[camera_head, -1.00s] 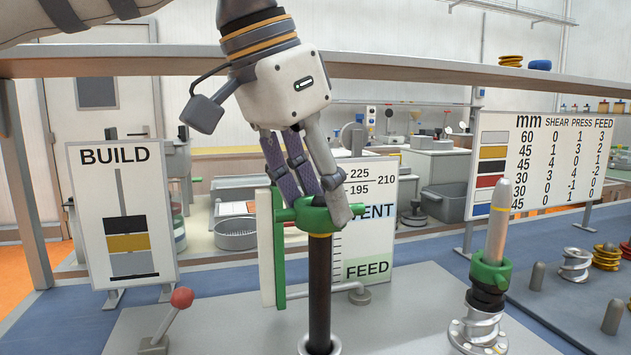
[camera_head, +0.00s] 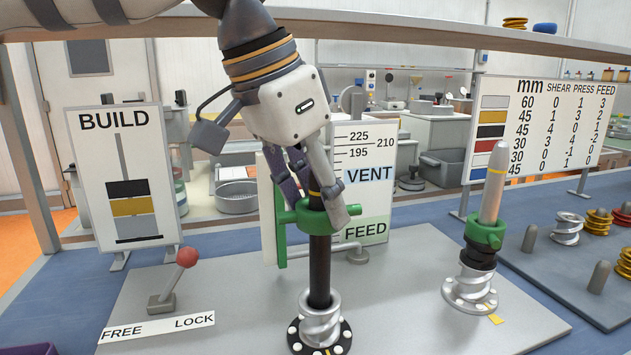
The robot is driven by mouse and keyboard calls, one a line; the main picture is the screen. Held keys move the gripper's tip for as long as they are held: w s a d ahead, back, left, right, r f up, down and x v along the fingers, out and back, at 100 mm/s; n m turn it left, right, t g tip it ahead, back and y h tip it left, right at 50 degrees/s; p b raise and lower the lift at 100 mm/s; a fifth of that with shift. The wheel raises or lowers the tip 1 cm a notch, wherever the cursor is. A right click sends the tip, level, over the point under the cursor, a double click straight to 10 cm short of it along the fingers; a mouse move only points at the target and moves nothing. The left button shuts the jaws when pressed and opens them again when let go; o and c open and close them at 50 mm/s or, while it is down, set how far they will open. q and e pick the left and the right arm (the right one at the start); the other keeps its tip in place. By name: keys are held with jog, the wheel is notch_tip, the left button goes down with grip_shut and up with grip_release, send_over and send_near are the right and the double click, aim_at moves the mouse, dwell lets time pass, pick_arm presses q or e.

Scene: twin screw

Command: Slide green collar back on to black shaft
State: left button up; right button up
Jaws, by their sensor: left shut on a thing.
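The green collar (camera_head: 318,223) is around the upright black shaft (camera_head: 320,268), a little below its top. A yellow band on the shaft shows just above the collar, between my fingers. My left gripper (camera_head: 314,204) reaches down from above and is shut on the collar, with a finger on each side of the shaft. The shaft's lower end stands in a silver screw piece (camera_head: 320,318) on a black dotted base. The fingers hide part of the shaft top and collar. My right gripper is not in view.
A green-edged white plate (camera_head: 270,215) stands close left of the collar. A second shaft with a silver tip (camera_head: 494,185) and green collar (camera_head: 484,235) stands to the right. A red-knobbed lever (camera_head: 187,257) is at left. Signboards stand behind; spare screw pieces (camera_head: 566,229) lie at right.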

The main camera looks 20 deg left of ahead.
pick_arm(q)
jog(key=shift+f, duration=2.55)
jog(key=o, duration=1.5)
send_near(316, 236)
jog(key=shift+w+a+r, duration=0.1)
jog(key=shift+a+r, duration=0.2)
jog(key=shift+r, duration=0.4)
